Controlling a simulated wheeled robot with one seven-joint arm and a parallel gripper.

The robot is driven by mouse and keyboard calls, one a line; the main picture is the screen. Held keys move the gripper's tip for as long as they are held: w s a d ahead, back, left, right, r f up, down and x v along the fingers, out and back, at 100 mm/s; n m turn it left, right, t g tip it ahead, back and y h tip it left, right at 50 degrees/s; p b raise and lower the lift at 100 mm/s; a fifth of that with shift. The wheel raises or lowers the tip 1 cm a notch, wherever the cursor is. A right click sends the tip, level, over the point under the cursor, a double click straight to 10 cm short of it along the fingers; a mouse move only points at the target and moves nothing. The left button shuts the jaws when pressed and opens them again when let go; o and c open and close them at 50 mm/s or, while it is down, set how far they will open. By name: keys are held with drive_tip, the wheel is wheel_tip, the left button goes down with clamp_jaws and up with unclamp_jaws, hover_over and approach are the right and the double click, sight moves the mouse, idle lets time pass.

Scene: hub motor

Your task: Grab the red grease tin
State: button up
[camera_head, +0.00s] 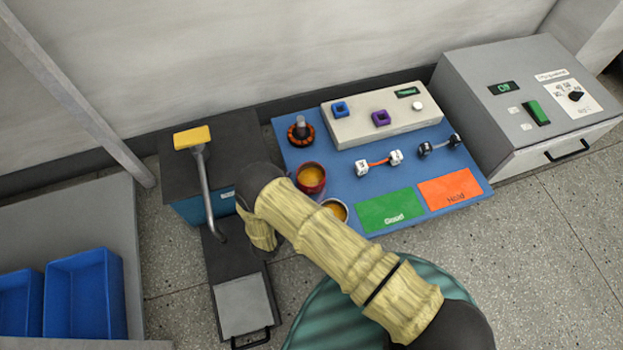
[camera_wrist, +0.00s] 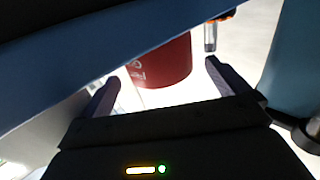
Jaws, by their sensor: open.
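The red grease tin (camera_head: 311,180) stands on the blue mat in the head view, open at the top with orange-yellow grease inside. It is just right of my arm's bend. In the wrist view the red tin (camera_wrist: 165,62) appears upside down, with part of its pale label showing. My gripper (camera_wrist: 160,76) is open, its two fingers spread on either side of the tin's outline. The tin looks to be ahead of the fingertips, with no contact visible. My gripper is hidden behind my arm in the head view.
A second tin with a pale rim (camera_head: 338,210) stands close to the red one, partly behind my arm. A motor part with an orange-black ring (camera_head: 300,131) is behind it. A dark press with a yellow handle (camera_head: 192,137) stands left. Green (camera_head: 390,211) and orange (camera_head: 450,190) pads lie right.

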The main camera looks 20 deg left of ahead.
sight(317, 166)
drive_tip(key=w, duration=0.1)
drive_tip(key=w+b, duration=0.1)
drive_tip(key=w, duration=0.1)
drive_tip(key=w+b, duration=0.1)
drive_tip(key=shift+w+d+f, duration=0.15)
drive_tip(key=shift+w+d, duration=0.15)
drive_tip(key=shift+w+r, duration=0.2)
drive_tip(key=shift+w, duration=0.3)
drive_tip(key=shift+d, duration=0.1)
drive_tip(key=c, duration=1)
